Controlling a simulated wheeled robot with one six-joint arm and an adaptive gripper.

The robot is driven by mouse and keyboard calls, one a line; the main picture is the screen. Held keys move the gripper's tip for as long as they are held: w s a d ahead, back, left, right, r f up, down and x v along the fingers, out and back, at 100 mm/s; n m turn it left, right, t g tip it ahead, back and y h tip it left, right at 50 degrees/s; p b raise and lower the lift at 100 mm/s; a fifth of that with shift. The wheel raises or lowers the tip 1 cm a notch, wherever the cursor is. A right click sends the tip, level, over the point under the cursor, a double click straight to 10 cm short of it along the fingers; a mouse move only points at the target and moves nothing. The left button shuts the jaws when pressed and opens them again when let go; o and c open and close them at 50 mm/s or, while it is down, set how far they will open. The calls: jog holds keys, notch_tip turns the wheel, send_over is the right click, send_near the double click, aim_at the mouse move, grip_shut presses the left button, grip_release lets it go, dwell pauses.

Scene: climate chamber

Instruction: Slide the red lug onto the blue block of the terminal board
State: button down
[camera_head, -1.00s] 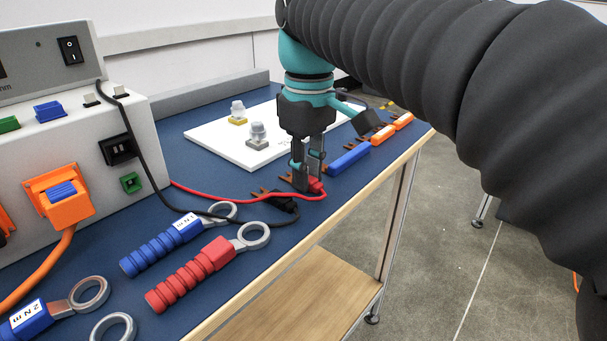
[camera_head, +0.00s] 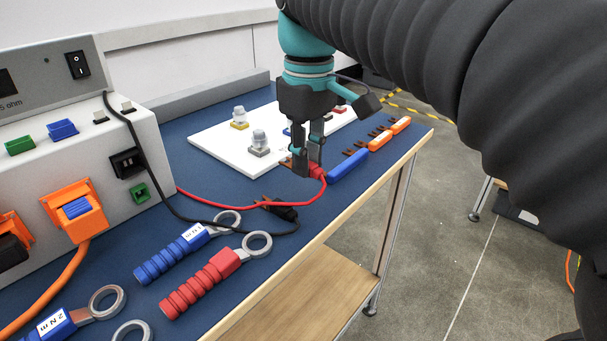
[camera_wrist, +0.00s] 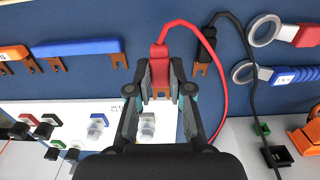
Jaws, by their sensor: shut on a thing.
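My gripper (camera_head: 309,172) is shut on the red lug (camera_head: 317,173), just above the bench. In the wrist view my gripper (camera_wrist: 160,75) has the red sleeve of the lug (camera_wrist: 158,54) at its fingertips, with the copper fork showing between the fingers. A red cable trails from the lug. The white terminal board (camera_head: 203,143) lies beyond my gripper, with bolted posts on coloured blocks. The blue block (camera_wrist: 98,118) shows on the board (camera_wrist: 72,106) in the wrist view, apart from the lug. In the head view it is partly hidden behind my gripper.
A black lug (camera_head: 282,211) lies near the red cable. A blue-handled tool (camera_head: 170,262) and a red-handled tool (camera_head: 202,285) lie in front. A blue lug (camera_head: 348,165) and orange lugs line the right bench edge. A meter box (camera_head: 60,170) stands left.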

jog(key=shift+r, duration=0.25)
jog(key=r, duration=0.6)
jog(key=shift+w+r, duration=0.2)
jog(key=shift+w, duration=0.2)
jog(key=w+d, duration=0.3)
jog(key=w, duration=1)
jog(key=shift+w+a+f+b, duration=0.15)
jog(key=shift+f+b, duration=1.1)
jog(key=shift+f, duration=0.85)
jog(key=shift+w+f+b, duration=0.15)
jog(key=shift+f+b, duration=1.05)
jog(key=shift+f, duration=0.9)
jog(key=shift+f, duration=0.2)
jog(key=shift+w+a+p, duration=0.1)
jog(key=shift+a+p, duration=0.05)
jog(key=shift+p, duration=0.35)
jog(key=shift+w+a+r+p, duration=0.1)
jog(key=shift+w+a+p, duration=0.15)
jog(key=shift+p, duration=0.1)
jog(key=shift+a, duration=0.15)
